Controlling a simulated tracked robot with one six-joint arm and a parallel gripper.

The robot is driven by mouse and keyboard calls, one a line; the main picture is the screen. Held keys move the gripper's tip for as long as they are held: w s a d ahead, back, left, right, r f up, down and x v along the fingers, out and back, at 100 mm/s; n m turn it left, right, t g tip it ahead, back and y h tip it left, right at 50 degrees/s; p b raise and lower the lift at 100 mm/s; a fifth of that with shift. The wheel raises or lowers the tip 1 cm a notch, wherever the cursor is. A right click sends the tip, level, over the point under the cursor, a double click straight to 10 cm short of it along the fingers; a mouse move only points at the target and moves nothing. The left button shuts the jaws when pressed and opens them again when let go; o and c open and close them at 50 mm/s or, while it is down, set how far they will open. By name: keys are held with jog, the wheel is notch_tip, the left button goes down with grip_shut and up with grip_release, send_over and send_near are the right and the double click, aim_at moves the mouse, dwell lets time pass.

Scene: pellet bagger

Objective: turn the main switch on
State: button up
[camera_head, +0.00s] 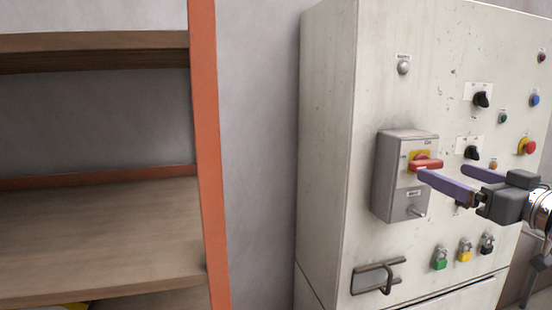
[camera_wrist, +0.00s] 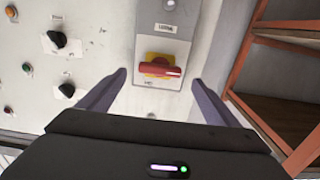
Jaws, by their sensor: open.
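The main switch is a red handle (camera_head: 428,165) on a yellow plate (camera_head: 419,155), on the front of a small grey box (camera_head: 392,182) on the cabinet. The handle lies roughly horizontal; it also shows in the wrist view (camera_wrist: 161,71), where the picture is turned over. My gripper (camera_head: 442,172) is open and empty in front of the box. In the wrist view my gripper (camera_wrist: 159,78) has one finger on each side of the handle, with clear gaps. I see no contact.
The pale cabinet (camera_head: 327,150) carries several other controls, among them black knobs (camera_head: 481,99) and a red mushroom button (camera_head: 528,146). Padlocks (camera_head: 464,252) hang below the switch box. A shelf with an orange post (camera_head: 208,150) stands at the left.

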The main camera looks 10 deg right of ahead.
aim_at(431, 166)
jog(key=shift+w+a, duration=0.1)
jog(key=shift+w, duration=2.15)
jog(key=shift+c, duration=0.6)
jog(key=c, duration=0.9)
jog(key=shift+c, duration=0.2)
